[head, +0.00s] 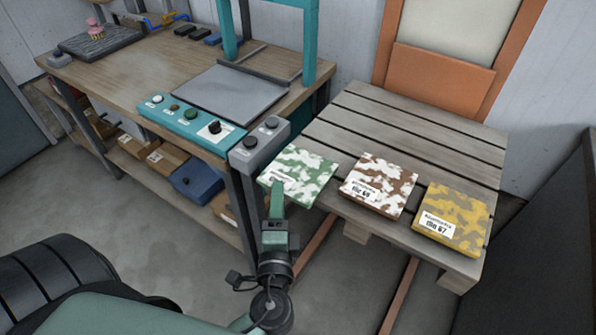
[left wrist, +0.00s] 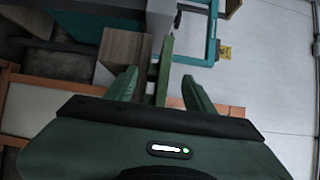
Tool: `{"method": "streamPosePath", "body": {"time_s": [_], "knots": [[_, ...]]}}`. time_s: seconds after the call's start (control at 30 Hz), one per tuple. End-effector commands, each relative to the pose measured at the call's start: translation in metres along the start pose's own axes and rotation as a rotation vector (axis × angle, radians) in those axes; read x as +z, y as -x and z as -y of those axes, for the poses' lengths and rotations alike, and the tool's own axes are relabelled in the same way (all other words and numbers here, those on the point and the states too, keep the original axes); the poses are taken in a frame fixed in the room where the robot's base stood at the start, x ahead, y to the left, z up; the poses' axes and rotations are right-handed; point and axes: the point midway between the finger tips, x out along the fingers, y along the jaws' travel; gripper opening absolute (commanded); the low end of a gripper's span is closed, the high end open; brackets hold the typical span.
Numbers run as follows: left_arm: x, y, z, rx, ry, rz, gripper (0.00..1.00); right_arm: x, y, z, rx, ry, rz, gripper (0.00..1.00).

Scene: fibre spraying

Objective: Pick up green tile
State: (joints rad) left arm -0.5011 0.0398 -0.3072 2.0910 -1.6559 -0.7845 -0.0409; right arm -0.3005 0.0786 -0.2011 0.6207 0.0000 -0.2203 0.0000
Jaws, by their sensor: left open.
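The green-and-white camouflage tile (head: 303,172) lies flat at the left end of the slatted wooden table, with its left corner past the table's edge. My left gripper (head: 277,197) is open at the tile's near left edge. In the left wrist view, whose picture is turned sideways, a thin green slab that looks like the tile edge-on (left wrist: 164,70) stands between the two spread fingers (left wrist: 157,85), with gaps on both sides. How far the fingers reach over the tile is hard to tell. My right gripper is not in view.
A brown-and-white tile (head: 378,180) and a yellow tile (head: 455,212) lie to the right on the slatted table (head: 415,125). A workbench (head: 110,75) with a teal button panel (head: 190,125) and a grey button box (head: 262,140) stands close on the left.

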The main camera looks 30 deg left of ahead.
Motion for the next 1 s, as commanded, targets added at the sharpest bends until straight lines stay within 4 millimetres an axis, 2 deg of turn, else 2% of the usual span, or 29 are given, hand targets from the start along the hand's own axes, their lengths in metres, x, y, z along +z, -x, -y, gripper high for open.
{"method": "streamPosePath", "body": {"time_s": [0.03, 0.2, 0.5, 0.53, 0.57, 0.7, 0.73, 1.0], "knots": [[-0.001, -0.009, 0.003, -0.002, -0.001, -0.001, 0.54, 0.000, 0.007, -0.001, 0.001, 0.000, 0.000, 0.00], [-0.001, -0.032, -0.001, 0.000, 0.001, -0.001, 0.54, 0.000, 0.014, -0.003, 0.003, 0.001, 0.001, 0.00], [0.000, -0.038, -0.003, 0.001, 0.001, -0.002, 0.54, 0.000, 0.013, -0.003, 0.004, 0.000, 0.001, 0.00], [0.000, -0.038, -0.004, 0.002, 0.001, -0.002, 0.51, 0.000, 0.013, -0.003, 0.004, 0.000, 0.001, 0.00], [0.000, -0.038, -0.004, 0.002, 0.001, -0.002, 0.42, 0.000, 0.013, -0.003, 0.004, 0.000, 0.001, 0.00], [0.000, -0.038, -0.003, 0.002, 0.001, -0.002, 0.04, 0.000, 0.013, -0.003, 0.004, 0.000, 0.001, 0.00], [0.000, -0.038, -0.003, 0.002, 0.001, -0.002, 0.00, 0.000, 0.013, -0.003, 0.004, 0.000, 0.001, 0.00], [-0.001, -0.038, -0.004, 0.002, 0.001, -0.002, 0.00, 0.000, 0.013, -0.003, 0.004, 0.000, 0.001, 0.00]]}}
